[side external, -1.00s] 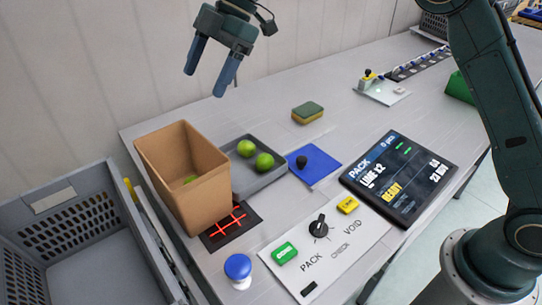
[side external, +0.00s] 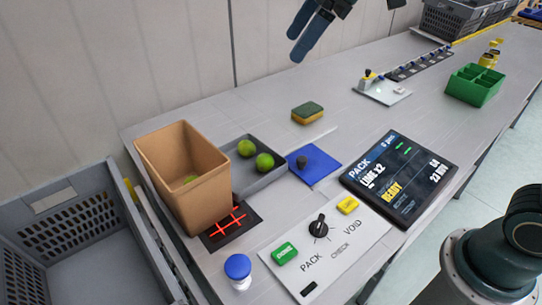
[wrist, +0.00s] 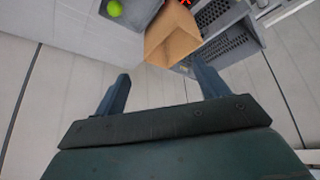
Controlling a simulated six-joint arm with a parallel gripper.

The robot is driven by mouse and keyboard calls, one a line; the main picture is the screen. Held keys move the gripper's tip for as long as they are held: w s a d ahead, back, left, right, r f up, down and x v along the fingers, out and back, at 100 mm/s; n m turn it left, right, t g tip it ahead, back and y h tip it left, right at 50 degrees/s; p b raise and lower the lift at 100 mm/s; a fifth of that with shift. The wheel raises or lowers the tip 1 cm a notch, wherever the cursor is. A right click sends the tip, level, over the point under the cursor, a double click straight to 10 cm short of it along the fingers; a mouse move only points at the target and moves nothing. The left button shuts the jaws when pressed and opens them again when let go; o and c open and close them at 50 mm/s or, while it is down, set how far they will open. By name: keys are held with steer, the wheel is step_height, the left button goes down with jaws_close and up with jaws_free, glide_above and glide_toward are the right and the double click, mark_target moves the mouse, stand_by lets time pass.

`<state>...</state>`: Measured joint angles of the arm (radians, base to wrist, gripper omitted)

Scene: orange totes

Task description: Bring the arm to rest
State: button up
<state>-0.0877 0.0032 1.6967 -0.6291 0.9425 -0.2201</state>
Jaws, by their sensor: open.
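My gripper (side external: 299,43) is at the top of the side external view, high above the back of the table and near the wall. Its fingers are apart with nothing between them, as the wrist view (wrist: 161,84) also shows. Most of the arm is out of the side external view; my base is at the lower right. A cardboard box (side external: 166,153) stands at the table's left end, with something green inside. It also shows in the wrist view (wrist: 172,40), beyond the fingers.
A grey tray (side external: 259,182) holds two green balls. A sponge (side external: 308,113), blue mat (side external: 318,171), display tablet (side external: 362,187), control panel (side external: 335,258) and blue button (side external: 238,267) are on the table. A green bin (side external: 474,86) is at right; a grey crate (side external: 75,230) is at left.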

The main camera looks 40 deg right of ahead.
steer(key=s+d+f+m+h, duration=0.1)
steer(key=s+d+f+m, duration=0.2)
steer(key=s, duration=0.4)
steer(key=s+d+f+m+t+h, duration=0.1)
steer(key=s+d+f+m+h, duration=0.1)
steer(key=s+d, duration=0.4)
steer(key=s+d+f+m+h, duration=0.1)
steer(key=s+d+f+m, duration=0.4)
steer(key=s, duration=0.3)
steer(key=shift+s+t, duration=0.3)
steer(key=shift+s, duration=0.1)
